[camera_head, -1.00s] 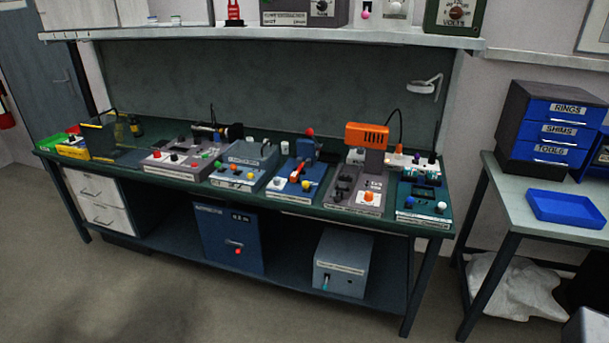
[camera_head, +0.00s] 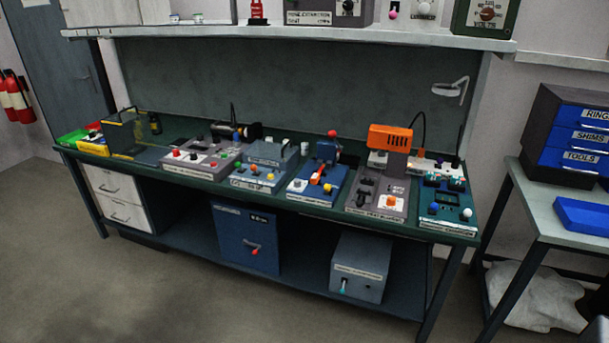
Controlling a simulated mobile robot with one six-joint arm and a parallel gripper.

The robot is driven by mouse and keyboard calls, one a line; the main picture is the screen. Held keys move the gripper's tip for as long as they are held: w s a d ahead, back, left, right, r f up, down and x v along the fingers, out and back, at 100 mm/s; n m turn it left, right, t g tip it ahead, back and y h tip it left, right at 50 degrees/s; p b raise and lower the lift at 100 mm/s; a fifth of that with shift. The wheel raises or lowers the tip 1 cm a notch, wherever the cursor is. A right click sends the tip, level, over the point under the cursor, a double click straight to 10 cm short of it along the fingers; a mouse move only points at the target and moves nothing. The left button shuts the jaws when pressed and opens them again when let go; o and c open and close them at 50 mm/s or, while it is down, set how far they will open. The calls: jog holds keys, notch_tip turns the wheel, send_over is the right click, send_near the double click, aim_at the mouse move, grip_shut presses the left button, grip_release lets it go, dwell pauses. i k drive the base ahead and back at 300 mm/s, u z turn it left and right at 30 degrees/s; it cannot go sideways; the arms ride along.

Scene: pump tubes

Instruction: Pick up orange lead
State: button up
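I cannot make out an orange lead for certain in the head view. An orange block-shaped housing (camera_head: 391,138) stands on a grey unit at the right of the bench. A short orange part (camera_head: 318,174) lies tilted on the blue unit (camera_head: 311,192) left of it. A small orange knob (camera_head: 391,201) sits on the front of the grey unit (camera_head: 372,203). A dark cable rises behind the orange housing. My gripper is not in view.
The green-topped workbench (camera_head: 240,187) carries a row of control units. A shelf (camera_head: 290,36) runs above it. A side table (camera_head: 545,215) at right holds a drawer cabinet (camera_head: 570,137) and a blue tray (camera_head: 582,217). The floor (camera_head: 150,290) in front is clear.

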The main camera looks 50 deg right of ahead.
aim_at(314, 180)
jog(key=i, duration=0.85)
jog(key=z, duration=0.05)
